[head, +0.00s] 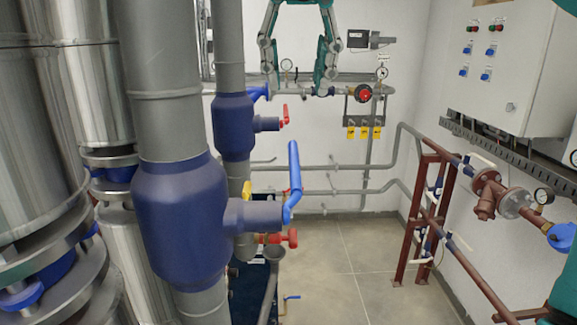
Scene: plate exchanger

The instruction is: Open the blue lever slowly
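A blue lever (294,176) stands up from the side stem of the large dark-blue valve (182,222) on the near thick grey pipe. A second, smaller blue lever (257,92) sits on the dark-blue valve (233,124) behind it. My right gripper (297,88) hangs in at the top middle, its two fingers wide apart with nothing between them. In the picture it is above the near blue lever and apart from it. Its left fingertip appears beside the smaller blue lever; I cannot tell whether they touch. My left gripper is not in view.
Red handles (285,115) and a red-handled valve (278,238) are close to the levers. Steel columns (35,140) crowd the left. A red pipe frame (425,215) and a white cabinet (508,65) are at right. The tiled floor (350,265) between is clear.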

